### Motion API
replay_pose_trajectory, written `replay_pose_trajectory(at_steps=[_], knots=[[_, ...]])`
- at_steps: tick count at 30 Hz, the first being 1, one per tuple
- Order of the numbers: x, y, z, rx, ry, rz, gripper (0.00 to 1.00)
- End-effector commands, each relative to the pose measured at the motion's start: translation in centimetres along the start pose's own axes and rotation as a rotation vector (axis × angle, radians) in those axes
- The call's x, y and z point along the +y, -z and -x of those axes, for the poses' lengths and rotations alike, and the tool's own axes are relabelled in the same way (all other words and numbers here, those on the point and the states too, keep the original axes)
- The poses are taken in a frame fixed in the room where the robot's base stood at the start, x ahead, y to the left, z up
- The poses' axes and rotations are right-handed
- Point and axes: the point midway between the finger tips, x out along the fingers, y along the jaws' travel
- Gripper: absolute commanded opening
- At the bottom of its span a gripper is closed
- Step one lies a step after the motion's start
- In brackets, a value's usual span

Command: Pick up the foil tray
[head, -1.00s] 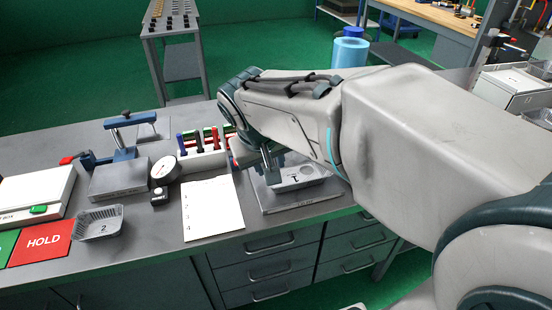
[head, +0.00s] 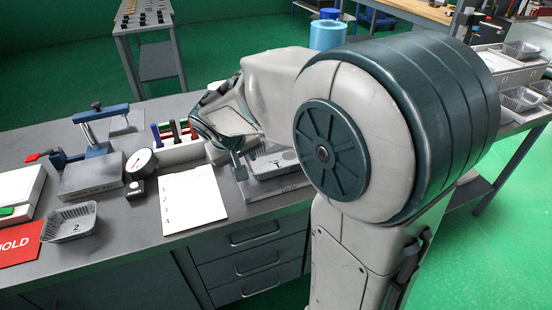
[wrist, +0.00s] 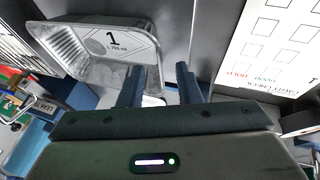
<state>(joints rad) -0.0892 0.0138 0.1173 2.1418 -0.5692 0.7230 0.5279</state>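A foil tray marked 1 (head: 284,158) sits on a flat grey plate on the bench, partly hidden by my arm in the head view. My gripper (wrist: 160,85) is open at the tray's right side. One finger overlaps the tray's inside and the other is beyond its rim, with a gap between them. In the head view one finger of my gripper (head: 238,166) shows at the tray's left end. Contact cannot be told.
A second foil tray marked 2 (head: 70,224) lies at the left near the red HOLD card (head: 20,244). A white sheet (head: 193,198), a dial gauge (head: 140,162) and a marker rack (head: 180,152) are left of my gripper. More trays (head: 522,98) stand at right.

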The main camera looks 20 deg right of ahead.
Motion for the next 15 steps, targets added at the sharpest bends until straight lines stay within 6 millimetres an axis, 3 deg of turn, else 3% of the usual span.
replay_pose_trajectory(at_steps=[7,15], knots=[[0.2,-0.7,-3.8,-0.005,0.000,0.000,0.31],[0.2,-0.6,-4.4,-0.002,0.001,-0.001,0.31]])
